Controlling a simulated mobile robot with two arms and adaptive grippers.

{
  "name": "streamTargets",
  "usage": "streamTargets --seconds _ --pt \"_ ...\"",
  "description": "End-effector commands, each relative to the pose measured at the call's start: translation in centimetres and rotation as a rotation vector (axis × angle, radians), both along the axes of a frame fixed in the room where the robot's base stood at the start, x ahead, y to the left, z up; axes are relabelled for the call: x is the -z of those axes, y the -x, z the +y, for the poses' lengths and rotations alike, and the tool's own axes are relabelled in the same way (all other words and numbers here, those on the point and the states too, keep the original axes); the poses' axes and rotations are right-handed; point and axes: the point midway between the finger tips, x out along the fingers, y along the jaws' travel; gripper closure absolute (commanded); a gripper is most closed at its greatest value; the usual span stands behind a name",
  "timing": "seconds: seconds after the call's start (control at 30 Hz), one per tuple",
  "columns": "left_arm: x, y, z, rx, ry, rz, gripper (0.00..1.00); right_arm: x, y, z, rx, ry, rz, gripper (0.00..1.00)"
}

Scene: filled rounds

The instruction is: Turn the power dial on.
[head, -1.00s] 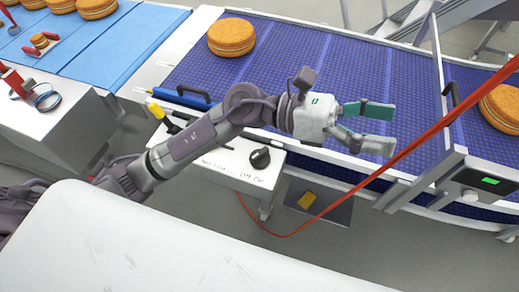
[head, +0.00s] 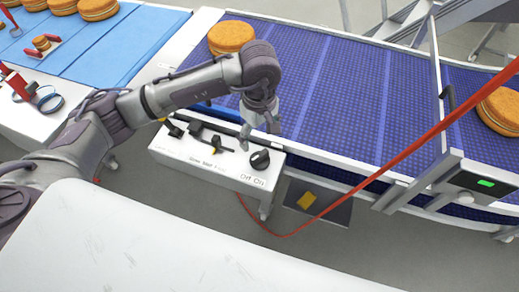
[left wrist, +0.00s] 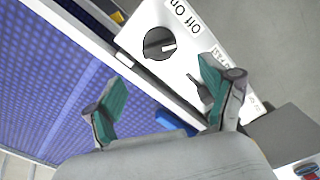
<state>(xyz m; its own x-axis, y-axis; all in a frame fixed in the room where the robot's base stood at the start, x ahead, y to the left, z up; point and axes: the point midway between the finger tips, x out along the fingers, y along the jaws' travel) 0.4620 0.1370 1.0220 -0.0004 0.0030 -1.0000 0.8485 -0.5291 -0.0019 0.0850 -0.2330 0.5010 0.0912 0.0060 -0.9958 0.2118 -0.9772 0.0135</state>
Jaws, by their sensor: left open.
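The power dial (head: 260,160) is a black round knob on the right end of a white control box (head: 228,179), beside the printed "Off On" label. In the left wrist view the dial (left wrist: 159,44) lies ahead of the fingers, with its pale pointer line toward the label side. My left gripper (head: 260,140) points down above the box's back edge, close to the dial; in the left wrist view its green-padded fingers (left wrist: 168,98) are apart with nothing between them. I see no contact with the dial. My right gripper is not in view.
A black lever (head: 217,146) and other switches sit left of the dial on the box. A blue conveyor (head: 330,85) carries round orange filled cakes (head: 231,37). A red cable (head: 385,170) crosses at right. A white surface (head: 170,245) fills the front.

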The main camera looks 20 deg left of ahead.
Motion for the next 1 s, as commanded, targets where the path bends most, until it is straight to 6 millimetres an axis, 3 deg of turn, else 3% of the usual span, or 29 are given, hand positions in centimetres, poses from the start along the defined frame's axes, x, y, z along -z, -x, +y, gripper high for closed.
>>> streamTargets --seconds 0.2,0.4,0.6,0.83,0.87,1.0 --pt "4.5 0.2 0.0 -0.001 0.000 0.006 0.17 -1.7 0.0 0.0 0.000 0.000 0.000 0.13" --pt "7.5 0.1 -0.1 -0.001 0.003 0.003 0.17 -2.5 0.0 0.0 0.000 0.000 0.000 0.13" --pt "8.7 0.0 -0.1 0.001 0.003 -0.001 0.17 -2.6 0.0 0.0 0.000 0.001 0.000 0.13" --pt "8.8 0.0 -0.1 0.001 0.003 -0.001 0.17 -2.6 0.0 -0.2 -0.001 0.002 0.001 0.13" --pt "8.8 0.0 -0.1 0.001 0.003 -0.001 0.18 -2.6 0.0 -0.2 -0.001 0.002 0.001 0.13" --pt "8.8 0.0 -0.1 0.001 0.003 -0.001 0.42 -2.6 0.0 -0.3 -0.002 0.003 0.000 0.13"
